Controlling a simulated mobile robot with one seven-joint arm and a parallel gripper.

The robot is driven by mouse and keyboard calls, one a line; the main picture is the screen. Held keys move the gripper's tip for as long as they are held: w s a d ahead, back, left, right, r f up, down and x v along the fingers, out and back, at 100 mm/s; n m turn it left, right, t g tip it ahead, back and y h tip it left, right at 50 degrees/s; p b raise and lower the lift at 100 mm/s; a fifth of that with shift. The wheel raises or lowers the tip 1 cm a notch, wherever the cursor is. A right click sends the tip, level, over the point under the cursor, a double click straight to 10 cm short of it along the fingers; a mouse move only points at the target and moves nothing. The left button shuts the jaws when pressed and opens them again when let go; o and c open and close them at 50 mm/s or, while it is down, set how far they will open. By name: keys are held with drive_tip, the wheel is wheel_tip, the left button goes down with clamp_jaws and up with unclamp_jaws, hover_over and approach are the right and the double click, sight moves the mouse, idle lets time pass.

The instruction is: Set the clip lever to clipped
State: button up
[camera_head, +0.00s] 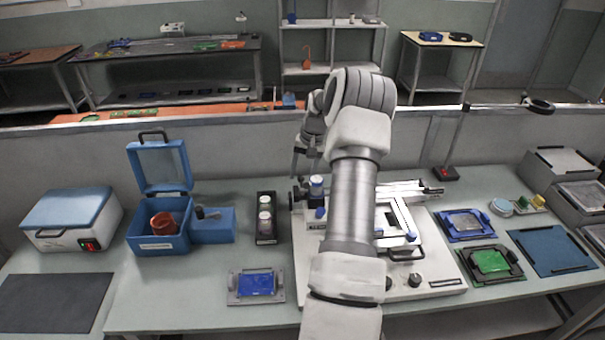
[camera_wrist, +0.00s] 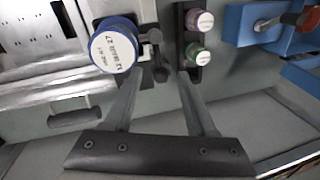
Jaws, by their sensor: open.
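A white benchtop machine (camera_head: 420,270) stands in the middle of the bench. A jar with a blue rim (camera_head: 316,182) sits at its back left corner; it shows large in the wrist view (camera_wrist: 117,45). Beside that jar is a small dark lever-like part (camera_wrist: 156,56), which may be the clip lever; I cannot tell its setting. My gripper (camera_wrist: 168,82) is open with nothing between its fingers. Its fingertips appear just below the dark part in the wrist view; I cannot tell whether they touch it.
A dark rack with two capped jars (camera_head: 259,232) stands left of the machine. An open blue box (camera_head: 143,240) is further left. A blue board in a grey holder (camera_head: 234,299) lies in front. Trays (camera_head: 489,282) and a blue mat (camera_head: 540,262) lie to the right.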

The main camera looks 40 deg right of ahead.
drive_tip(key=shift+r, duration=0.1)
wheel_tip(320, 180, up, 17)
drive_tip(key=s+d+b, duration=0.1)
drive_tip(key=s+d, duration=0.1)
drive_tip(key=shift+s, duration=0.35)
idle(0.4)
